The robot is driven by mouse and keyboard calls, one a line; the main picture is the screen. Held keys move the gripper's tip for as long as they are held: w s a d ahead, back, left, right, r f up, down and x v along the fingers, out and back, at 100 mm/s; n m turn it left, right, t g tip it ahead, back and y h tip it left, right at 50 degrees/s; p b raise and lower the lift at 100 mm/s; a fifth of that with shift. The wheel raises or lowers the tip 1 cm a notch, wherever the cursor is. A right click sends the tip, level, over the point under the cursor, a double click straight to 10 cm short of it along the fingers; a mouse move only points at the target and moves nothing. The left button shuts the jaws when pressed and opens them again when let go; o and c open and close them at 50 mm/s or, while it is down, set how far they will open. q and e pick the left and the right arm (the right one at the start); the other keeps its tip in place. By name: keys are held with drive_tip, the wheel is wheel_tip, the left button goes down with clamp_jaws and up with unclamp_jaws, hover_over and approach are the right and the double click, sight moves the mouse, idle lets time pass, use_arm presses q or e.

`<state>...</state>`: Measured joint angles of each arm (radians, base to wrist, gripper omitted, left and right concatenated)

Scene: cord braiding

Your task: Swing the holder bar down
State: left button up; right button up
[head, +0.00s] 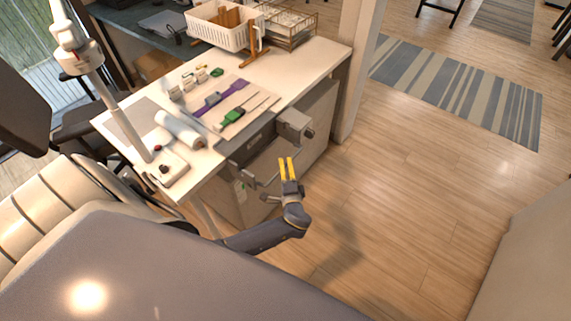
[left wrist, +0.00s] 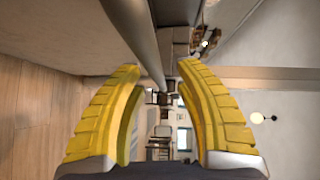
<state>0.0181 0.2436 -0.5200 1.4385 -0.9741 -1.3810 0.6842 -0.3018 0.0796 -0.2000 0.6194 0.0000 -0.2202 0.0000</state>
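My left gripper (head: 287,168) is beside the desk's front side, its two yellow fingers pointing up and a little apart. In the left wrist view the fingers (left wrist: 158,105) are open, with a clear gap between them. A grey round bar (left wrist: 143,35) runs down from the top of that view towards the gap. It looks like the holder bar, but I cannot tell whether it touches a finger. In the head view small grey metal fittings (head: 248,178) stick out from the desk front, left of the gripper; I cannot make out the bar clearly there. My right gripper is not in view.
The white desk (head: 318,66) carries a white basket (head: 217,32), a wire rack (head: 288,25), a white roll (head: 180,130), and purple and green tools. A grey box with a knob (head: 294,123) projects from its front edge. The wood floor (head: 410,190) to the right is clear.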

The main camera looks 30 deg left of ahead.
use_arm(q)
drive_tip(key=shift+w+a, duration=0.4)
clamp_jaws()
idle(0.5)
